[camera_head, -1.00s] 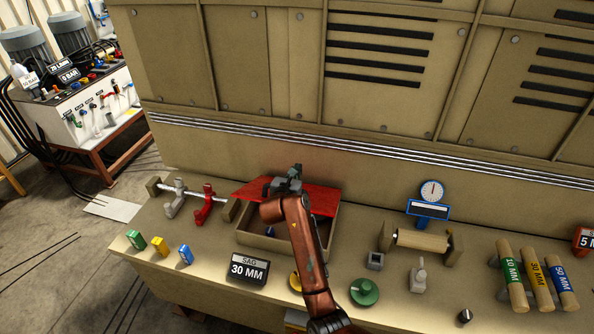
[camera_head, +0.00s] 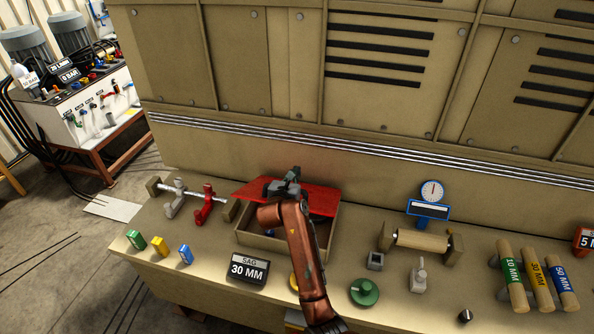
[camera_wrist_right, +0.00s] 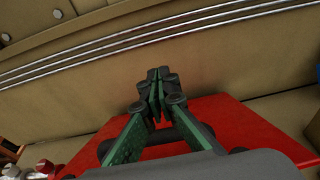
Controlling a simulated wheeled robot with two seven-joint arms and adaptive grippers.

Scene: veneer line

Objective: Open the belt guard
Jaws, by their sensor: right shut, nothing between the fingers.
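The belt guard is a red panel (camera_head: 322,201) over the back of an open-topped tan box (camera_head: 327,237) on the bench. The box's front interior shows below the panel's front edge. My right gripper (camera_head: 294,173) is at the panel's back part, shut and empty. My arm hides the panel's middle and part of the box. In the right wrist view, the closed green fingertips (camera_wrist_right: 158,88) point past the panel's far edge toward the tan machine wall, with the red panel (camera_wrist_right: 235,125) beneath. Whether they touch it I cannot tell. My left gripper is not in view.
A red clamp-like fitting (camera_head: 205,204) stands left of the box. A "SAG 30 MM" sign (camera_head: 248,269) and a green knob (camera_head: 364,291) are in front. A roller (camera_head: 421,241) and blue-framed gauge (camera_head: 430,204) stand right. The machine wall rises close behind.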

